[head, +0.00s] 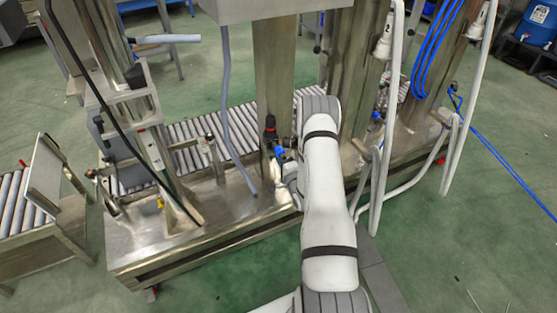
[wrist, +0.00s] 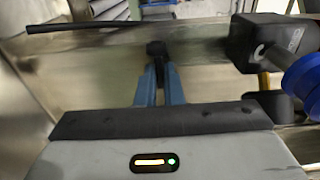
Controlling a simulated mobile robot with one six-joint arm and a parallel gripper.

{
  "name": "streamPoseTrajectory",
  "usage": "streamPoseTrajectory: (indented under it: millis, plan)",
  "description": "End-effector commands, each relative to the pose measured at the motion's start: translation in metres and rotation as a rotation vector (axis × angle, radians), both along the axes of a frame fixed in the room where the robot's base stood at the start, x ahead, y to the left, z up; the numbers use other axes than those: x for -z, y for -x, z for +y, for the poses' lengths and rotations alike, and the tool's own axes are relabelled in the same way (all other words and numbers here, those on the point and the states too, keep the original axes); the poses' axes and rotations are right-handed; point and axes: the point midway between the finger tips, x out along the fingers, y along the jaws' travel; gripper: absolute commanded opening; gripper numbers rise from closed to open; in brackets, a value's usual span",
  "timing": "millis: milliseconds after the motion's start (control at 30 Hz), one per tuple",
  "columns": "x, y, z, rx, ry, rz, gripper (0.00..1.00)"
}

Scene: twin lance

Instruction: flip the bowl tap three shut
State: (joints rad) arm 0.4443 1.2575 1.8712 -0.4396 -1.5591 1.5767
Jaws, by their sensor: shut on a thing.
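In the wrist view my gripper (wrist: 158,84) has two blue fingers close together, shut on a small dark knob-like piece (wrist: 157,49) in front of a metal plate. I cannot tell for sure that this piece is the handle of bowl tap three; no number shows on it. To its right are a black block (wrist: 262,44) and a round blue part (wrist: 303,80), cut off by the frame edge. In the head view my arm hides most of my gripper. A blue fitting (head: 280,153) and a black cylinder with a red band (head: 270,127) show just left of my arm.
Steel posts (head: 275,70) rise from the metal base (head: 225,205) near my arm. A grey hose (head: 227,90) hangs to its left; white pipes (head: 385,140) and blue hoses (head: 427,50) are to its right. A roller conveyor (head: 185,130) runs behind. Green floor is open in front.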

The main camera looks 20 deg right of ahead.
Motion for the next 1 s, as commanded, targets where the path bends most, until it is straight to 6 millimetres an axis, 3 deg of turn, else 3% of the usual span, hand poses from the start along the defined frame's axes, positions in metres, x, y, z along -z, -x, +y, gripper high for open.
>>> streamPoseTrajectory:
  millis: [267, 1000]
  plan:
    - [0.003, 0.005, 0.002, 0.179, 0.001, 0.002, 0.00]
    - [0.006, 0.018, 0.023, 0.875, -0.002, -0.002, 0.00]
